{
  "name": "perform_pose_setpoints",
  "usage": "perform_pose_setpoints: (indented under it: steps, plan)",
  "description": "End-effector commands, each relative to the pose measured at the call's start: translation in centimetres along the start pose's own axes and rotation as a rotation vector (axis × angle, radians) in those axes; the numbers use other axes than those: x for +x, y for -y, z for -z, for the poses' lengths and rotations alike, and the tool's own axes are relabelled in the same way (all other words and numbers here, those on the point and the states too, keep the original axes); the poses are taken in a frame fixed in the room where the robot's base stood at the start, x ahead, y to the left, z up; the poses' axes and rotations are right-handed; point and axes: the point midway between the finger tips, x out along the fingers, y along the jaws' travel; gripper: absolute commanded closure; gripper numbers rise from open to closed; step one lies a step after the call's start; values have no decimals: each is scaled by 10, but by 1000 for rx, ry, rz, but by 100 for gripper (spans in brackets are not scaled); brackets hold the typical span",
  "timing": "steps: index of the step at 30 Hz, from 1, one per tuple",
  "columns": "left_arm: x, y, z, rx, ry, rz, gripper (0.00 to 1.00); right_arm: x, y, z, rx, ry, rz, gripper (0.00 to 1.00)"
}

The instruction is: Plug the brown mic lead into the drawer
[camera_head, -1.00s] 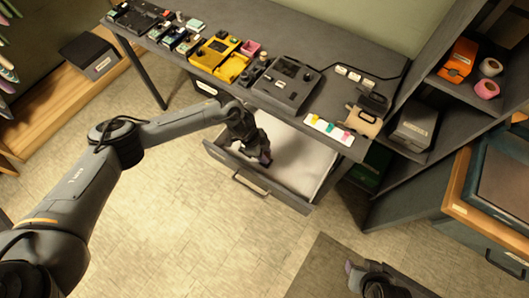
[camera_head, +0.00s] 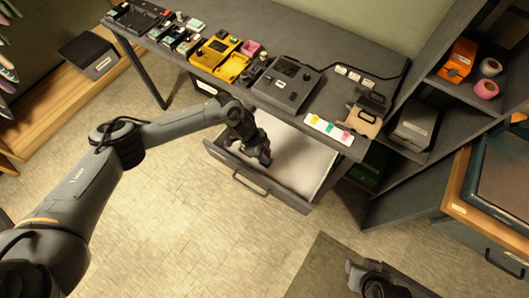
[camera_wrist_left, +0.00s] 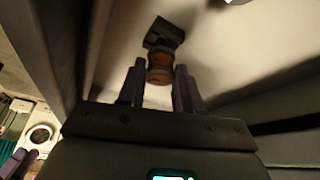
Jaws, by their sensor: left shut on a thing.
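The drawer (camera_head: 285,198) under the dark table is pulled open and shows a pale, bare floor inside. My left gripper (camera_head: 264,157) reaches down over the left part of the open drawer. In the left wrist view, its purple fingers (camera_wrist_left: 160,82) are shut on a small brown banded piece with a dark block at its far end, which I take as the brown mic lead (camera_wrist_left: 160,67). The pale drawer floor (camera_wrist_left: 235,50) lies beyond it. Whether the lead touches the drawer floor I cannot tell. My right gripper (camera_head: 366,272) is at the bottom right, its jaw state unclear.
The table top (camera_head: 330,85) holds several devices, including a yellow box (camera_head: 214,52) and a dark grey unit (camera_head: 286,85). A white strip with coloured tabs (camera_head: 328,129) lies near the front edge. A dark shelf unit (camera_head: 455,95) stands right.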

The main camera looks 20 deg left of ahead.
Motion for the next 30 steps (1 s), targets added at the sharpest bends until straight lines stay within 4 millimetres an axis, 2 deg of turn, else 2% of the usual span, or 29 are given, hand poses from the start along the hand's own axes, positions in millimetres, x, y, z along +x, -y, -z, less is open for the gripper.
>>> perform_pose_setpoints:
  steps: [30]
  plan:
    - [13, 0, -5, 0, -1, 0, 95, 10, -1, -3, -6, 0, -5, 57]
